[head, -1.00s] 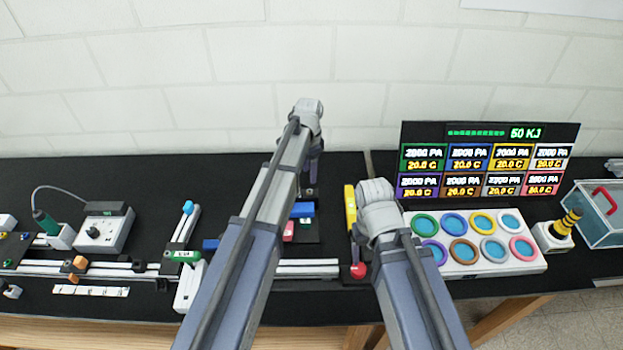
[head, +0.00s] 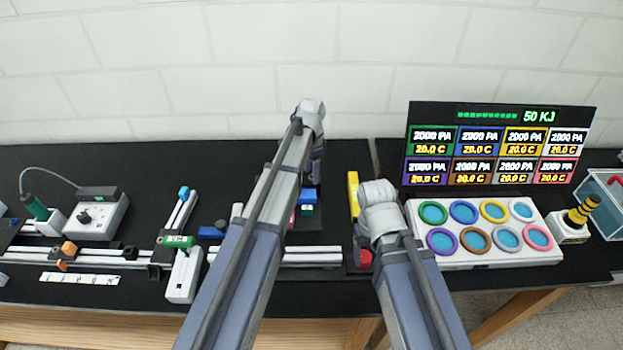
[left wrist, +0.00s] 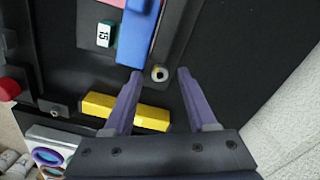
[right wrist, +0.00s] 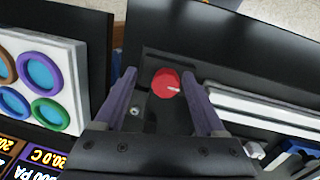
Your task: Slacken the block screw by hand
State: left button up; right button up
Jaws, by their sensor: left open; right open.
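In the left wrist view a blue block (left wrist: 138,35) lies on a dark plate, with a small "15" label (left wrist: 104,35) beside it. A small round screw head or hole with a pale rim (left wrist: 159,73) sits near the block's end. My left gripper (left wrist: 159,75) is open, with that round feature between its fingertips; contact cannot be told. My right gripper (right wrist: 160,76) is open, its fingertips on either side of a red knob (right wrist: 165,83) with a white mark. Which of these is the block screw is not clear. In the head view my arms partly hide both spots.
A yellow bar (left wrist: 125,110) lies near the left gripper. A tray of coloured rings (head: 482,232) and a display panel (head: 497,155) stand right. The wall is behind.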

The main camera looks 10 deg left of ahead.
pick_arm(q)
jog(key=shift+f, duration=0.25)
grip_shut()
dwell(0.3)
